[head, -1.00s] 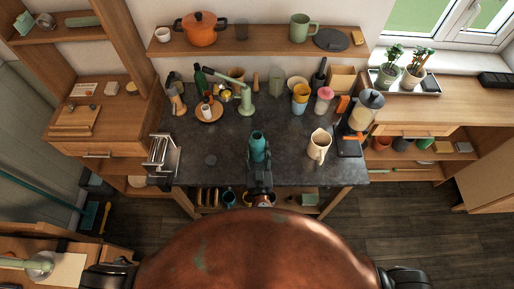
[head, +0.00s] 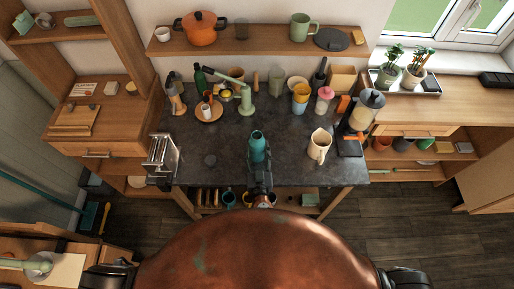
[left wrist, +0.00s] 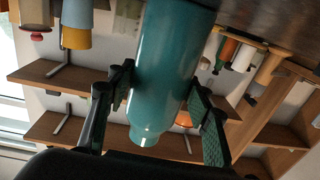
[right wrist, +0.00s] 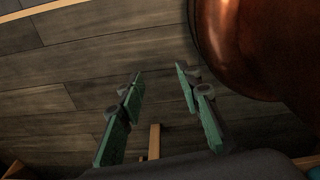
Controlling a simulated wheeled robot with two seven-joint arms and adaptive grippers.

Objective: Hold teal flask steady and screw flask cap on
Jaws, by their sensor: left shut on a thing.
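The teal flask (head: 258,146) stands near the front edge of the dark counter, in the middle of the head view. My left gripper (head: 260,166) is around it and shut on it. In the left wrist view the flask (left wrist: 170,65) lies between the two fingers of my left gripper (left wrist: 160,112), its narrower neck end bare of any cap. A small dark round disc (head: 210,160) lies on the counter left of the flask; it may be the flask cap, but it is too small to tell. My right gripper (right wrist: 162,100) is open and empty above the wooden floor.
A cream pitcher (head: 319,146) stands right of the flask, with a grinder-like appliance (head: 364,110) beyond it. A metal rack (head: 161,157) is at the counter's left edge. Cups, bottles and a green lever press (head: 246,100) line the back. The counter between disc and flask is clear.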

